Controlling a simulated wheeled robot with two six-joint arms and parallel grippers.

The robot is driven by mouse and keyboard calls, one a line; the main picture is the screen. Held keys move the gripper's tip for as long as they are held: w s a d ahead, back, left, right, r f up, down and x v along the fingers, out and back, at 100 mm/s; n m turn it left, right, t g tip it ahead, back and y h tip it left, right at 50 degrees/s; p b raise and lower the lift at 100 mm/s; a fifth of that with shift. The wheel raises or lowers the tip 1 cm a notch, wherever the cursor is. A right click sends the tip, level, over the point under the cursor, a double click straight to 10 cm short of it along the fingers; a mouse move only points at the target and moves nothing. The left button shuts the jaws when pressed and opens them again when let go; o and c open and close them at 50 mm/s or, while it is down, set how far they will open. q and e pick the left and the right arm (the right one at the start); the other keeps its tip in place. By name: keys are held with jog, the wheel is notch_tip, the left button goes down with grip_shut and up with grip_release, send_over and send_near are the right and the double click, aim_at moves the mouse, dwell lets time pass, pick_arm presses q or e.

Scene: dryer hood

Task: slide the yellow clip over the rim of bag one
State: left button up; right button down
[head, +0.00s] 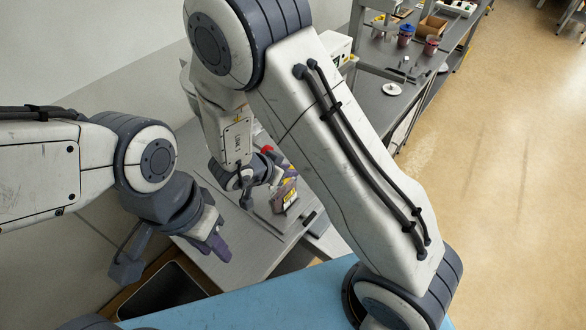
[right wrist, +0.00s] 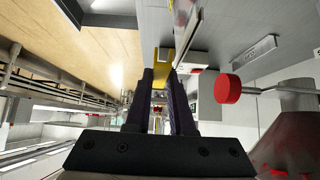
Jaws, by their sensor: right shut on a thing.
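My right gripper (right wrist: 164,78) is shut on the yellow clip (right wrist: 163,58), which shows between and just beyond its dark purple fingertips in the right wrist view. A thin pale edge stands close to the clip there; I cannot tell whether it is the bag's rim or whether they touch. In the head view my right gripper (head: 277,172) is low over the grey bench, partly hidden, beside a small upright packet (head: 289,197) with yellow and purple on it, perhaps bag one. My left gripper (head: 217,245) hangs at the left, apart from the packet; its finger gap is unclear.
A red knob (right wrist: 228,89) on a metal rod is close to the right of my right gripper. A second bench (head: 380,105) at the back holds cups and a box.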

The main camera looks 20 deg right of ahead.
jog(key=shift+w+a+f+p, duration=0.1)
jog(key=shift+w+a+p, duration=0.35)
jog(key=shift+w, duration=0.2)
jog(key=shift+w+a+f+p, duration=0.1)
jog(key=shift+w+a+p, duration=0.3)
jog(key=shift+w, duration=0.2)
jog(key=shift+f, duration=0.45)
jog(key=shift+f+b, duration=0.5)
jog(key=shift+f, duration=0.35)
jog(key=c, duration=0.7)
grip_release()
